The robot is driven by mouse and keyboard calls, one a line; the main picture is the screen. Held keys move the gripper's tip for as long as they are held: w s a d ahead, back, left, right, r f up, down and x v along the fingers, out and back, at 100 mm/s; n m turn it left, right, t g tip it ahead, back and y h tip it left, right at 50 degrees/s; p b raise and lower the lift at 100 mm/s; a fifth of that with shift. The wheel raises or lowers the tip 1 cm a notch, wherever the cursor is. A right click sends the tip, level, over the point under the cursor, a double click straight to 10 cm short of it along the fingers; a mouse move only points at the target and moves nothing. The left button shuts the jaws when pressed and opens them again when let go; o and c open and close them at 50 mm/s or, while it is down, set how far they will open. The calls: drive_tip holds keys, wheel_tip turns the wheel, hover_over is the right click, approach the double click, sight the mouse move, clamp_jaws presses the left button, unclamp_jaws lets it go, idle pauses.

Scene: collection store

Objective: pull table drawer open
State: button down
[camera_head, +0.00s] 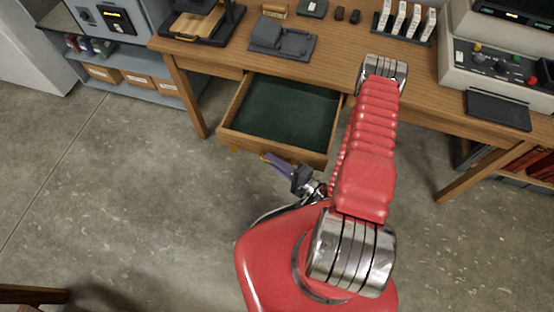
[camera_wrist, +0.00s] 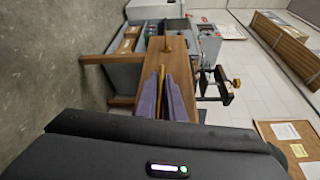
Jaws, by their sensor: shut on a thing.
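The wooden table (camera_head: 335,70) has its drawer (camera_head: 272,147) pulled well out. The drawer's dark green lining (camera_head: 285,108) shows and looks empty. My gripper (camera_head: 265,156) is at the drawer's front, its purple fingers pointing at it from the near side. In the wrist view my gripper (camera_wrist: 163,78) is shut on a thin brass-coloured handle (camera_wrist: 161,72), seen between the fingertips. Most of the handle is hidden by the fingers and the drawer front.
A dark grey device (camera_head: 283,38), a rack of white pieces (camera_head: 404,22) and a console (camera_head: 497,65) stand on the tabletop. A shelf unit with boxes (camera_head: 135,78) is at the left. The concrete floor (camera_head: 120,200) left of my arm is clear.

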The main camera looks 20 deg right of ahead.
drive_tip(key=shift+s+a+f, duration=0.1)
drive_tip(key=shift+f, duration=0.05)
drive_tip(key=c, duration=1.9)
unclamp_jaws()
drive_tip(key=shift+o, duration=0.2)
